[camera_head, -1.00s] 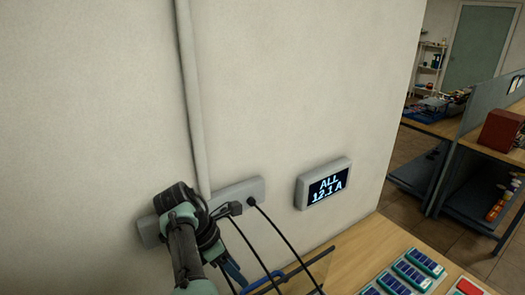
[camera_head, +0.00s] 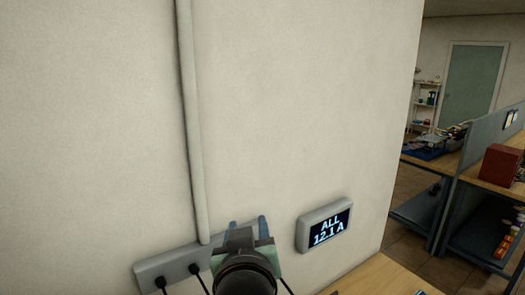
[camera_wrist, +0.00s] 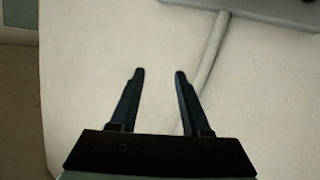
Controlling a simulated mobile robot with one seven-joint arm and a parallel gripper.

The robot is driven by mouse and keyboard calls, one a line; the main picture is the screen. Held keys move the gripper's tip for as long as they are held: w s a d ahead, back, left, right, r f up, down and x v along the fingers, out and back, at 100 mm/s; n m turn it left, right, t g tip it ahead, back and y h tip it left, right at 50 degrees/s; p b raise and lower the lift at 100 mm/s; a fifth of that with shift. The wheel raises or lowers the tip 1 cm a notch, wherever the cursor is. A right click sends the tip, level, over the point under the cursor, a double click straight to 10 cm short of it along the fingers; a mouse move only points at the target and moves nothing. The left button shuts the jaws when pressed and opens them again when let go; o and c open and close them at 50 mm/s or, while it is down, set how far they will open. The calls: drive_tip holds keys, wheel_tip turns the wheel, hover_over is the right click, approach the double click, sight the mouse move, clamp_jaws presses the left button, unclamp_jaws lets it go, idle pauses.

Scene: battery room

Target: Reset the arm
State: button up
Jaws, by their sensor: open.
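My gripper (camera_head: 248,226) is raised in front of the wall at the lower middle of the head view, with my wrist hiding part of the power strip behind it. In the wrist view my gripper (camera_wrist: 158,74) has its two dark fingers apart, with nothing between them. Behind the fingers is only the pale wall (camera_wrist: 90,60) and a vertical conduit.
A grey power strip (camera_head: 165,268) with black plugs and cables is on the wall. A display (camera_head: 324,226) reading "ALL 12.1 A" is to its right. A wooden bench edge (camera_head: 375,278) shows below. Shelving benches and a red box (camera_head: 501,164) stand at the far right.

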drive_tip(key=s+d+r+m+t+b, duration=0.2)
drive_tip(key=s+r+t+b, duration=0.9)
drive_tip(key=s+r, duration=0.5)
drive_tip(key=shift+s+d+r+m+t+h+b, duration=0.25)
drive_tip(key=shift+s+r+t+b, duration=0.2)
drive_tip(key=shift+r, duration=0.4)
